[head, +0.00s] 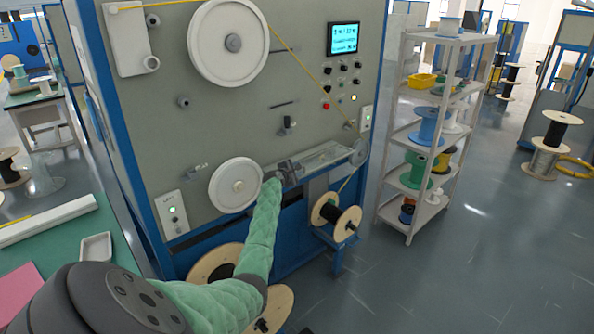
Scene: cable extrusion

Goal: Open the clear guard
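The clear guard (328,156) is a long, low transparent cover on the front of the grey machine panel, between the large white lower wheel and a small wheel at its right. I cannot tell whether it is open or shut. My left gripper (290,172), on the green-sleeved arm, is at the guard's left end, close to or touching it. Its fingers are small and partly hidden, so their opening is unclear. My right gripper is not in view.
The white lower wheel (236,184) is just left of my gripper. A wooden spool (335,216) stands below the guard on a blue stand. A shelf (408,133) with several spools stands to the right. A green table (95,235) is at the left.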

